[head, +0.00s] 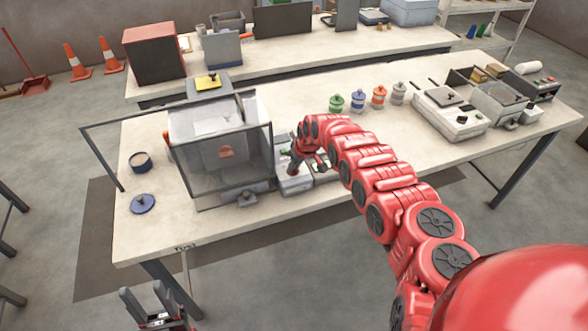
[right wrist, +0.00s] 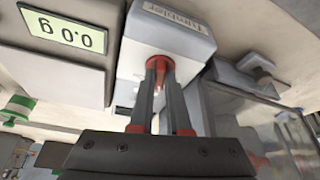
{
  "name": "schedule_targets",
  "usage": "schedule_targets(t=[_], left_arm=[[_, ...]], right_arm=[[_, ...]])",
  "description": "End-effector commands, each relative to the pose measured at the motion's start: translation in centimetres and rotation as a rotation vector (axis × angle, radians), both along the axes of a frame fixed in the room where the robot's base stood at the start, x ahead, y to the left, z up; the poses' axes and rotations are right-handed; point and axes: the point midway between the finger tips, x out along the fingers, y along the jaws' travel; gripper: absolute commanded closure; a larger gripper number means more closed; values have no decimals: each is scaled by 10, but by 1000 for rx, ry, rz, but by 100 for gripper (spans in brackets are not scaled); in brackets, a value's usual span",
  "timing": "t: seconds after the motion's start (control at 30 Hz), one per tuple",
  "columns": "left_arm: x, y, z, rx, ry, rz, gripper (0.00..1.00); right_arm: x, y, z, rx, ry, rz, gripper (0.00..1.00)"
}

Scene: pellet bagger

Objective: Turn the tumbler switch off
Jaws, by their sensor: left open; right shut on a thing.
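The tumbler switch is a pale box (right wrist: 190,40) with an upside-down "Tumbler" label and a red knob (right wrist: 159,63) on its face. In the head view the box (head: 294,184) stands near the front edge of the table, beside the clear-walled machine. My right gripper (head: 296,168) is down at this box. In the right wrist view its fingertips (right wrist: 160,68) are shut on the red knob, partly hiding it. Which way the switch is set cannot be told. My left gripper (head: 144,292) is open and empty, low in front of the table.
The clear-walled machine (head: 232,178) stands just left of the switch. A scale display (right wrist: 62,31) reading 0.0 g is beside the box. A blue lid (head: 143,204) and open tin (head: 140,162) lie at the table's left. Several coloured jars (head: 358,100) stand behind my right arm.

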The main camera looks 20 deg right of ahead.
Motion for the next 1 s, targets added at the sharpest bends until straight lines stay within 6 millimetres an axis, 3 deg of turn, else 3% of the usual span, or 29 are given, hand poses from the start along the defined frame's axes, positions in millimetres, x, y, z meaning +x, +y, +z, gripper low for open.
schedule_targets(t=[0.1,0.4,1.0], left_arm=[[0,0,-22,0,0,0,50],[0,0,-54,0,0,0,50],[0,0,-64,0,0,0,50]], right_arm=[[1,-1,-8,2,-6,71,100],[2,-2,-5,-1,-5,205,100],[1,-2,-1,-1,2,259,100]])
